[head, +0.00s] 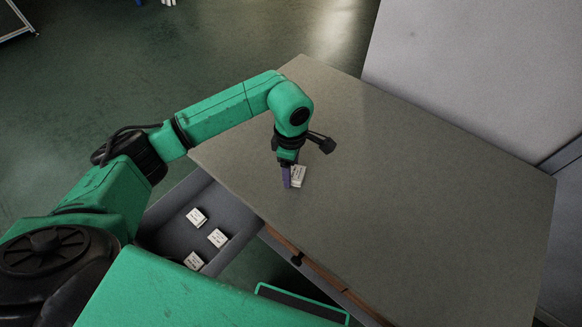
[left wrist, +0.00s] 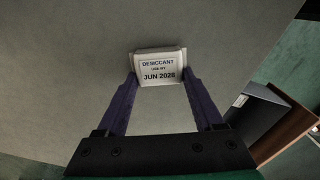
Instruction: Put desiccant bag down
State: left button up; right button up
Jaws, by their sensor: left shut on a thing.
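A small white desiccant bag (left wrist: 160,68) is between the purple fingers of my left gripper (left wrist: 160,82). Its printed label reads "DESICCANT", "USE BY" and "JUN 2020". In the head view the bag (head: 299,175) shows beside the fingers of my left gripper (head: 288,178), over the grey tabletop (head: 400,190) near its left edge. The gripper is shut on the bag and points down. I cannot tell whether the bag touches the tabletop. My right gripper is not in view.
An open grey drawer (head: 172,222) sticks out under the tabletop's left edge. Three white bags (head: 217,237) lie in it, apart from each other. The rest of the tabletop is clear. A large pale grey panel (head: 470,70) stands behind the table.

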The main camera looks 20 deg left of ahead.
pick_arm(q)
jog(key=o, duration=1.4)
jog(key=shift+c, duration=0.2)
jog(key=shift+r, duration=0.1)
notch_tip(320, 180, up, 12)
jog(key=b, duration=0.1)
jog(key=shift+b, duration=0.4)
